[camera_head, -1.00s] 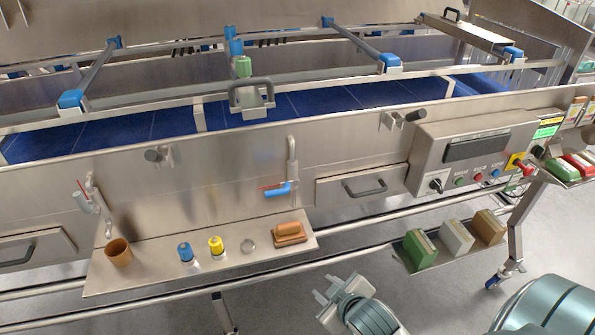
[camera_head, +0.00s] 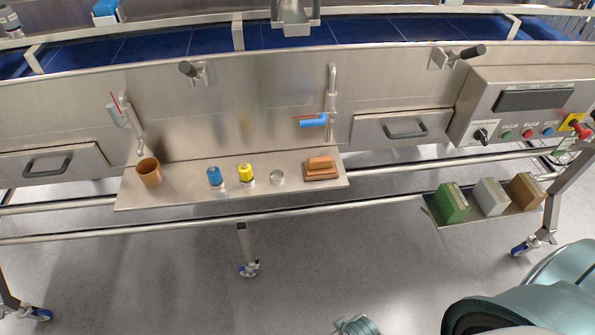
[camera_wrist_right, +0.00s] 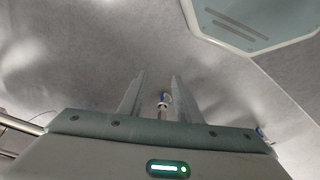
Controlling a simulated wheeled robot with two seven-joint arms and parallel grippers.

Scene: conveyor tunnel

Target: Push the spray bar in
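A grey metal handle bracket (camera_head: 295,28) sits at the top edge of the head view, on the rail in front of the blue belt. It looks like the pull end of the spray bar, but the rest is cut off, so I cannot be sure. My right gripper (camera_wrist_right: 158,75) shows in the right wrist view with its two fingers apart and nothing between them, over grey floor. It is far below and in front of the bracket. My left gripper is not in view.
Two black-knobbed levers (camera_head: 195,71) (camera_head: 459,56) stick out of the steel wall. A shelf (camera_head: 215,198) holds a brown cup (camera_head: 149,172), bottles and a brush. A control box (camera_head: 515,105) is at right. Rails run below; the floor in front is clear.

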